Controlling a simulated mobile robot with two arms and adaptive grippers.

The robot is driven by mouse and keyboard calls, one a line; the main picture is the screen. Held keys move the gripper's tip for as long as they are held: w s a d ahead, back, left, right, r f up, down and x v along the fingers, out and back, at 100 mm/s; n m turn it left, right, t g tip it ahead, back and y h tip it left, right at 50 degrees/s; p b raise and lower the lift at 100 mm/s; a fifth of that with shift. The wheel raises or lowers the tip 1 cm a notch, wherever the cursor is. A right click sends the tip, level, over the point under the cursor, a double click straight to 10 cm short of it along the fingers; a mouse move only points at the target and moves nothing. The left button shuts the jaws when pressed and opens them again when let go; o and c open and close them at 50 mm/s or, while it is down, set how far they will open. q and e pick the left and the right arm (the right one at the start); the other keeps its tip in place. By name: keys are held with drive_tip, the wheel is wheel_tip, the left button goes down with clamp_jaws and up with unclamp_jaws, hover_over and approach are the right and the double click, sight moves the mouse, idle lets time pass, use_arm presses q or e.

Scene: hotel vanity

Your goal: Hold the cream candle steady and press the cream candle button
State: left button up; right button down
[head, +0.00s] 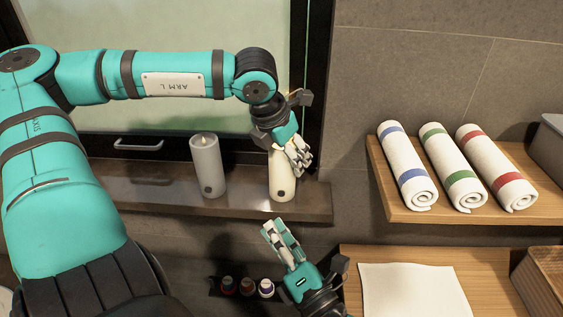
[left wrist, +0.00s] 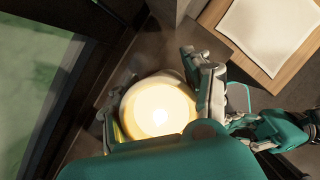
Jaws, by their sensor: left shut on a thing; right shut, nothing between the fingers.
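The cream candle (head: 282,180) stands upright on the dark window ledge, near its right end. A small dark button (head: 281,195) shows low on its front. My left gripper (head: 292,155) is shut on the upper part of the cream candle. In the left wrist view the candle's glowing top (left wrist: 158,110) sits between the two fingers. My right gripper (head: 272,228) is shut and empty, just below and in front of the ledge, pointing up toward the candle's base and apart from it. It also shows at the right of the left wrist view (left wrist: 240,118).
A grey candle (head: 208,168) stands on the ledge (head: 130,199) left of the cream one. Rolled towels (head: 450,170) lie on a wooden shelf (head: 400,207) at right. Small bottles (head: 247,287) stand below the ledge. A white cloth (head: 415,290) lies on the lower wooden surface.

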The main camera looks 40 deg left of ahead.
use_arm(q)
drive_tip(key=o, duration=1.4)
drive_tip(key=shift+o, duration=0.2)
drive_tip(key=shift+r, duration=0.1)
drive_tip(key=v, duration=1.1)
drive_tip(key=shift+s+r, duration=0.25)
drive_tip(key=shift+r, duration=0.1)
